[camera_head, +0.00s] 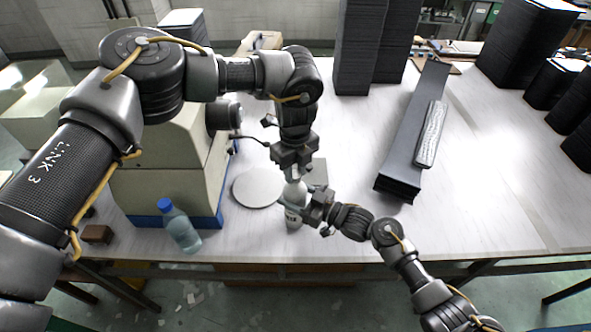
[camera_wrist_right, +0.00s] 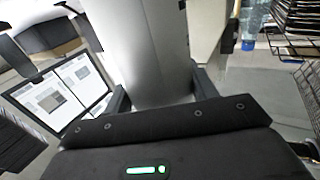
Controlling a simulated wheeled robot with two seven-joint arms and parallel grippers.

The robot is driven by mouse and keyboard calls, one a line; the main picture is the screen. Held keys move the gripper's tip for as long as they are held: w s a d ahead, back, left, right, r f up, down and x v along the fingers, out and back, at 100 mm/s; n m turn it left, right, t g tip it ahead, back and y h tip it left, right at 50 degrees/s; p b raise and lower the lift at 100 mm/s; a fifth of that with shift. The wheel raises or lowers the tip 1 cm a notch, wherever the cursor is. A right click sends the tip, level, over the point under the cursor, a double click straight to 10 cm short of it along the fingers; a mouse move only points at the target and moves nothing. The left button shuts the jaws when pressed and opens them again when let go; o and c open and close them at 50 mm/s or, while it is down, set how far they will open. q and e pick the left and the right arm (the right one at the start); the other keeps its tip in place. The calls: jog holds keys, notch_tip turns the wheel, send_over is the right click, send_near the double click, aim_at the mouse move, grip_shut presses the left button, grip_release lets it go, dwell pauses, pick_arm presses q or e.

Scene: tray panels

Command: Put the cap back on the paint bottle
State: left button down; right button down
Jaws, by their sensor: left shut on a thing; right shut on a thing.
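The paint bottle (camera_head: 293,220), pale grey-white with dark lettering, stands upright near the front edge of the table. My right gripper (camera_head: 305,206) is shut on its side from the right. In the right wrist view the bottle's smooth grey body (camera_wrist_right: 145,55) fills the space between the two fingers of my right gripper (camera_wrist_right: 160,95). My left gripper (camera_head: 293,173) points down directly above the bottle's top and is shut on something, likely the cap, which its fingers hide. I cannot tell whether the cap touches the bottle's neck.
A round grey disc (camera_head: 258,188) lies left of the bottle. A clear bottle with a blue cap (camera_head: 180,228) stands by a beige machine (camera_head: 165,190). A dark long stack (camera_head: 412,140) with a silvery packet (camera_head: 430,135) lies to the right.

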pick_arm(q)
jog(key=m, duration=0.8)
jog(key=c, duration=1.1)
grip_release()
jog(key=shift+o, duration=0.2)
notch_tip(320, 180, up, 12)
